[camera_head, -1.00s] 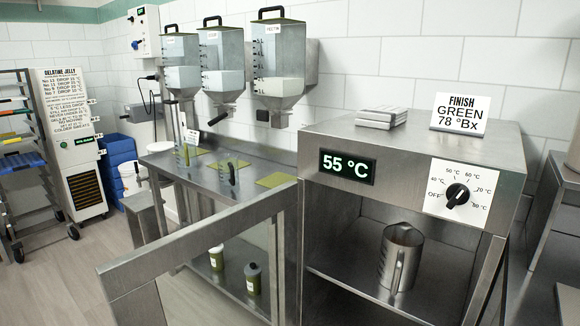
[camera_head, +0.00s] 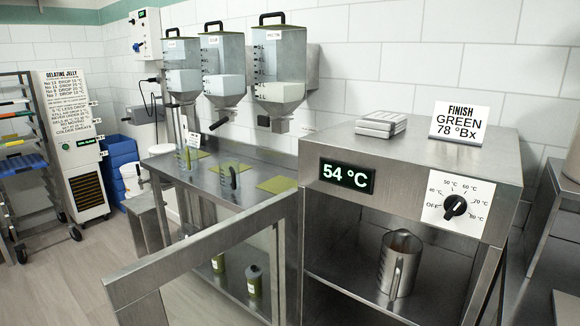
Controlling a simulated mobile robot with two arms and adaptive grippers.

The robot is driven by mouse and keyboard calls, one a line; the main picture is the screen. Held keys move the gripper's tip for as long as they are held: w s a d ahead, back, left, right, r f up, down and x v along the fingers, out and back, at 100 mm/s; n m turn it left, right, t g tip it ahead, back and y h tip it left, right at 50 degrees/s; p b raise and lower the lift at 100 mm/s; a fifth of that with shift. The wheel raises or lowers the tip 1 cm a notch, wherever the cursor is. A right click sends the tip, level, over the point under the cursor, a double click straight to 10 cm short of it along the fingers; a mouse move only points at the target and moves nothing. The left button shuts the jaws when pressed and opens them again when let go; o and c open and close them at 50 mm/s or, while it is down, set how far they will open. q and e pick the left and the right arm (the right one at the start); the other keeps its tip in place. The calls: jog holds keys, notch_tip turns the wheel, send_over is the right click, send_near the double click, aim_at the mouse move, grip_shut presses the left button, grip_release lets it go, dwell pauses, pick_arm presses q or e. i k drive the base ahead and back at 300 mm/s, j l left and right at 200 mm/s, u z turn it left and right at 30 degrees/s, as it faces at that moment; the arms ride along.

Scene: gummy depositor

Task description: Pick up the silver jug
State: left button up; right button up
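The silver jug (camera_head: 392,267) stands upright on the floor of the open steel warming cabinet (camera_head: 313,229) at the lower right. Its handle faces the front, towards me, and its open rim is at the top. Some brownish colour shows inside the rim, but its contents cannot be made out. Neither of my grippers is in the view.
The cabinet's frame-like door (camera_head: 195,253) stands open at the front left. Its display (camera_head: 346,175) reads 54 °C, and a dial (camera_head: 455,206) sits beside it. A steel bench (camera_head: 230,170) with green mats stands left, below several hoppers. Two bottles stand on its lower shelf.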

aim_at(398, 268)
jog(key=j+z, duration=0.1)
jog(key=z, duration=0.55)
jog(key=j+z, duration=0.35)
jog(key=j, duration=0.2)
jog(key=j+z, duration=0.35)
jog(key=j, duration=0.2)
jog(key=j+z, duration=0.35)
jog(key=j, duration=0.2)
jog(key=k+j, duration=0.15)
jog(key=j, duration=0.25)
jog(key=k+j, duration=0.1)
jog(key=j, duration=0.25)
jog(key=k+j, duration=0.15)
jog(key=j, duration=0.25)
jog(key=k+j, duration=0.1)
jog(key=j, duration=0.25)
jog(key=k, duration=0.25)
jog(key=z, duration=0.05)
